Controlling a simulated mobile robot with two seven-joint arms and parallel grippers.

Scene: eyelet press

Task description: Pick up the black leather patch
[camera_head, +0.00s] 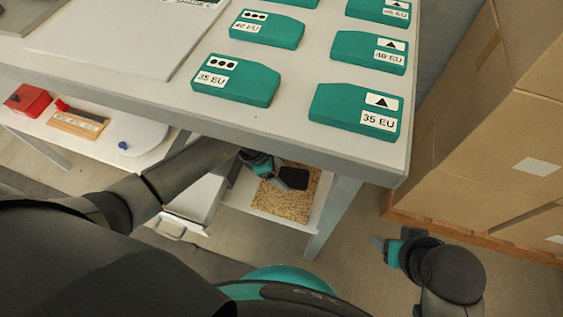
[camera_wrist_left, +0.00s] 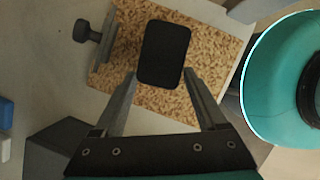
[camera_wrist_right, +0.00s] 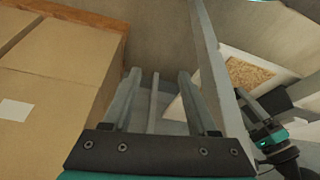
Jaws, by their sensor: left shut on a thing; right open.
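The black leather patch (camera_head: 294,178) is a small dark rounded rectangle over a speckled tan board (camera_head: 283,207) below the table. It also shows in the left wrist view (camera_wrist_left: 164,50), its near end between the fingertips. My left gripper (camera_head: 280,183) is shut on this near end. In the left wrist view, my left gripper (camera_wrist_left: 160,75) has one finger on each side of the patch. I cannot tell whether the patch touches the board. My right gripper (camera_head: 377,243) is open and empty, right of the table leg; it also shows in the right wrist view (camera_wrist_right: 160,75).
A white table (camera_head: 300,133) with several teal size blocks (camera_head: 357,112) stands above the board, its edge close to my left arm. Cardboard boxes (camera_head: 500,150) stand at right. A dark knobbed part (camera_wrist_left: 85,35) sits beside the board. A lower white surface holds a red box (camera_head: 27,99).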

